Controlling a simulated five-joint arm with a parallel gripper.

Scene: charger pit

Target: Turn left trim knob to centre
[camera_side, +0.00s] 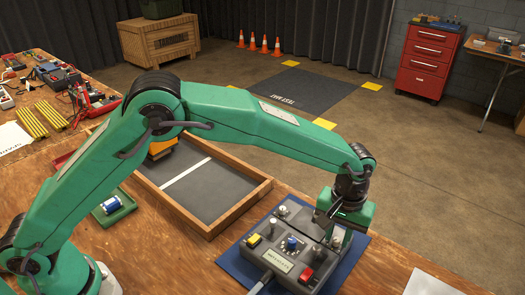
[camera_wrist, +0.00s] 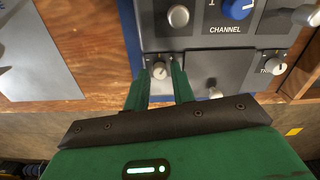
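The control box (camera_side: 262,262) lies on a blue mat, with several knobs on its top. In the wrist view a small silver knob (camera_wrist: 159,71) stands at the box's near left corner; its label is hidden. My gripper (camera_wrist: 161,62) has one finger on each side of this knob, with narrow gaps showing, so it looks open. Contact is hard to judge. A second small knob (camera_wrist: 275,66), marked TRIM, is at the right. In the side view my gripper (camera_side: 335,228) is down at the box's far right end and its fingertips are unclear.
The blue CHANNEL knob (camera_wrist: 237,8) and a larger silver knob (camera_wrist: 178,16) stand close beyond the fingers. A red switch (camera_side: 307,275) and a yellow one (camera_side: 254,240) are on the box. A wood-framed tray (camera_side: 220,222) lies behind the box.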

